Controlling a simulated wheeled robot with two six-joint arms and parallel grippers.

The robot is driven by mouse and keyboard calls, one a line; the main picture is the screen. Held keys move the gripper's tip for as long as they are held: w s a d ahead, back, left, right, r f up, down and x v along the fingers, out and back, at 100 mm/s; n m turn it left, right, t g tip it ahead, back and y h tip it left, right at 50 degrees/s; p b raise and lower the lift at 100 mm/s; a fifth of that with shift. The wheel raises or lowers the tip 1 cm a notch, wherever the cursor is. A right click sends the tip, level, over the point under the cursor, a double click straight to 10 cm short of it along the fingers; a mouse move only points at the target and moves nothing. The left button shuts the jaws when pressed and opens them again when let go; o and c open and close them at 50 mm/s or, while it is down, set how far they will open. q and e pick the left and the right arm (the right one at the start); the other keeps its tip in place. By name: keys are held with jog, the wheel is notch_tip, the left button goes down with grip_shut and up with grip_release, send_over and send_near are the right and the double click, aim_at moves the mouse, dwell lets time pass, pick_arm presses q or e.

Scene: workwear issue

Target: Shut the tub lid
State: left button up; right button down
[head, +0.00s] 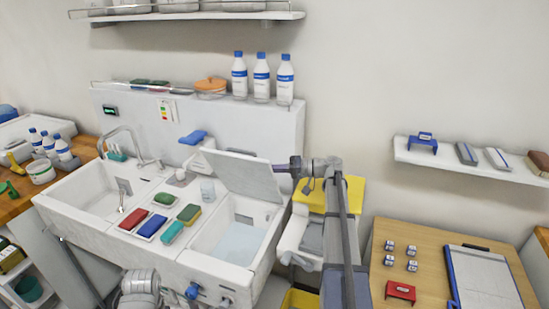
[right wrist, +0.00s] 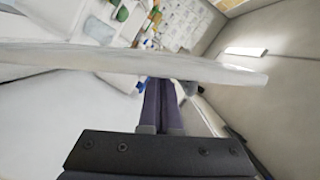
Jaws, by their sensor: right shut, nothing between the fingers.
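The white tub (head: 237,233) is the right basin of the sink unit, with pale blue water or lining inside. Its white lid (head: 240,174) stands open, tilted up from the back edge. My right gripper (head: 279,168) is shut and empty at the lid's upper right edge, in contact or very close. In the right wrist view the lid (right wrist: 80,58) crosses the picture as a broad pale slab. The shut dark fingers (right wrist: 160,95) point at it, and their tips are hidden by it.
Sponges and brushes (head: 152,225) lie on the ledge left of the tub. White bottles (head: 262,78) stand on the back ledge. A yellow-lidded bin (head: 345,192) stands right of the tub, behind my right arm. A wooden table (head: 425,275) holds a clipboard.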

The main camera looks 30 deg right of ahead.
jog(key=s+a+f+n+h+b, duration=0.1)
jog(key=s+a+f+n+b, duration=0.2)
jog(key=s+a+f+b, duration=0.1)
jog(key=s+a+f+n+h+b, duration=0.1)
jog(key=s+a+f+n+b, duration=0.2)
jog(key=a+f+b, duration=0.3)
jog(key=shift+s+f+t+b, duration=0.35)
jog(key=shift+s+f, duration=0.5)
jog(key=shift+f, duration=0.85)
jog(key=shift+s, duration=0.1)
